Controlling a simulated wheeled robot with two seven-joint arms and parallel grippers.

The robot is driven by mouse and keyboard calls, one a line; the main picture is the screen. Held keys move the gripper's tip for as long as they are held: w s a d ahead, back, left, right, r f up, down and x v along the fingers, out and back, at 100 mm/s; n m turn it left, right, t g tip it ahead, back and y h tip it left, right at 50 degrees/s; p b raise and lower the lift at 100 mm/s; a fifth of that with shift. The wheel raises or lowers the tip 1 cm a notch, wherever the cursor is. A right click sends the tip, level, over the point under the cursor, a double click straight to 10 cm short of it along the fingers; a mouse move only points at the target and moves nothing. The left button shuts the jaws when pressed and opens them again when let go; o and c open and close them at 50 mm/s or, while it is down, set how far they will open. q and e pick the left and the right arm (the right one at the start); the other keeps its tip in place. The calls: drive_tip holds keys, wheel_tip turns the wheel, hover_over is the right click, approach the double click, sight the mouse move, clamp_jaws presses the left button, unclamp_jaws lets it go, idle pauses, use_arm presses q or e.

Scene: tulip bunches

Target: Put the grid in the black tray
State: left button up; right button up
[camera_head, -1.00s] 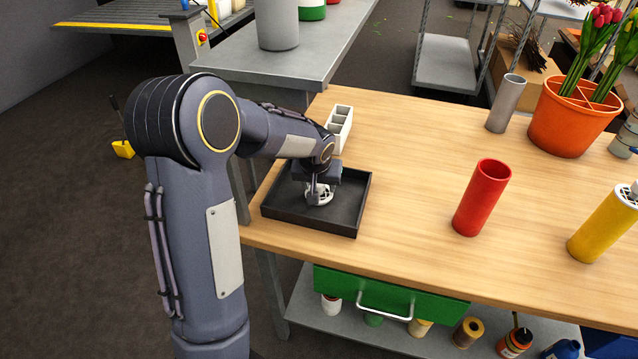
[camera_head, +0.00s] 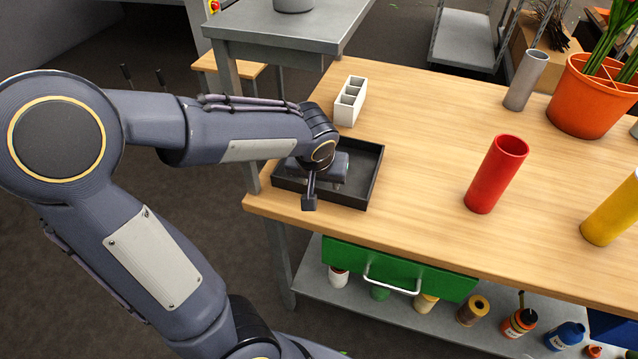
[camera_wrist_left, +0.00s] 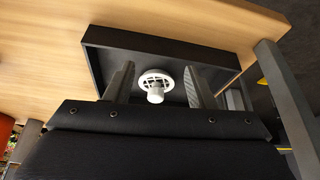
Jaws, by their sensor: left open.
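The black tray (camera_head: 374,183) lies on the wooden table near its left front corner. My left gripper (camera_head: 322,196) is over the tray in the head view. In the left wrist view its two fingers (camera_wrist_left: 159,86) stand wide apart and empty. The grid (camera_wrist_left: 156,80), a white round piece with slots and a stubby knob, shows between and beyond them. It lies inside the tray (camera_wrist_left: 110,35), clear of both fingers. In the head view my gripper mostly hides the grid. My right gripper is not in view.
A white divided holder (camera_head: 349,101) stands just behind the tray. A red tube (camera_head: 496,174) stands to the right, with a yellow tube (camera_head: 612,212) at the right edge. A grey tube (camera_head: 526,80) and an orange pot (camera_head: 592,97) stand behind. The table's middle is clear.

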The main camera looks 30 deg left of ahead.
use_arm(q)
drive_tip(key=s+d+r+m+h, duration=0.1)
drive_tip(key=s+d+h, duration=0.1)
drive_tip(key=s, duration=0.6)
drive_tip(key=s+d+r+m+t+h, duration=0.1)
drive_tip(key=s+d+r+h, duration=0.1)
drive_tip(key=s+d, duration=0.3)
drive_tip(key=s+h, duration=0.1)
drive_tip(key=s, duration=0.3)
drive_tip(key=shift+r+m, duration=0.2)
drive_tip(key=shift+m, duration=0.1)
drive_tip(key=shift+s, duration=0.1)
